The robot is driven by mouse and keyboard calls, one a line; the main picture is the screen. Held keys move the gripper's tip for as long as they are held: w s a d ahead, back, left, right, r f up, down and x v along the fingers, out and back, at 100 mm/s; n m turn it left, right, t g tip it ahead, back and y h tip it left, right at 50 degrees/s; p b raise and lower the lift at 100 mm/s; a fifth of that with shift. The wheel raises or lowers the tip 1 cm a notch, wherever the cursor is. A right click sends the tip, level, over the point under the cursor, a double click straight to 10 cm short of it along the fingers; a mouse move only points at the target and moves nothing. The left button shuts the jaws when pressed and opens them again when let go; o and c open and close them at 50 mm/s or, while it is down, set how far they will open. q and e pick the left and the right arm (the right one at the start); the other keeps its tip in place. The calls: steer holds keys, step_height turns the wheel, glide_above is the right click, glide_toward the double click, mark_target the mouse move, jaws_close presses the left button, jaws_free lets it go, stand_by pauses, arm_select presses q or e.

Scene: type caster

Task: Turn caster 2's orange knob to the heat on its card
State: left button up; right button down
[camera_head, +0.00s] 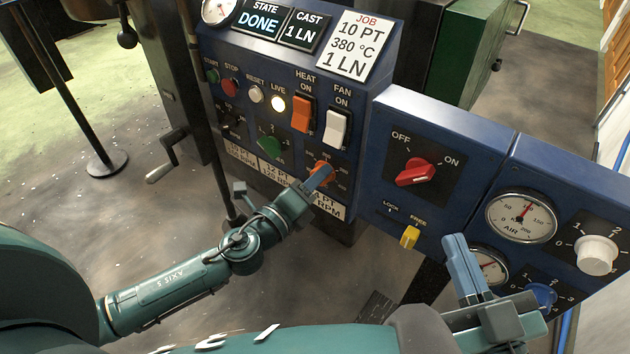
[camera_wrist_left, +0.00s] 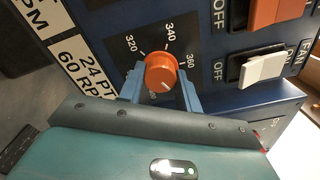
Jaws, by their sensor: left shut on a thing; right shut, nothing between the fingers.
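The orange knob (camera_head: 321,166) sits low on the blue caster panel, mostly covered by my left gripper (camera_head: 318,178) in the head view. In the left wrist view the orange knob (camera_wrist_left: 160,72) is between the two blue fingers of my left gripper (camera_wrist_left: 161,85), which is shut on it. Its dial shows 320, 340 and 360; a small white mark shows at the knob's lower right edge, and numbers beyond 360 are hidden. The job card (camera_head: 352,46) reads 10 PT, 380 °C, 1 LN. My right gripper (camera_head: 456,242) is shut and empty before the lower panel.
The panel's display (camera_head: 260,22) reads DONE. A green knob (camera_head: 269,146), orange heat switch (camera_head: 302,113) and white fan switch (camera_head: 336,128) are close to my left gripper. A red knob (camera_head: 415,172), yellow lever (camera_head: 409,237) and air gauge (camera_head: 521,216) are to the right.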

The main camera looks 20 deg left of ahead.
stand_by(0.3)
arm_select(q)
steer(key=o, duration=1)
steer(key=shift+s, duration=0.15)
steer(key=b+v, duration=0.2)
steer(key=v, duration=1.1)
steer(key=shift+b, duration=0.4)
arm_select(e)
steer(key=shift+w+r+n+t+y, duration=0.25)
steer(key=shift+r+n+t+y, duration=0.15)
steer(key=shift+r, duration=0.25)
steer(key=shift+w+r+n+t+y, duration=0.3)
steer(key=shift+r+n+y, duration=0.1)
steer(key=shift+r, duration=0.25)
steer(key=shift+f, duration=0.1)
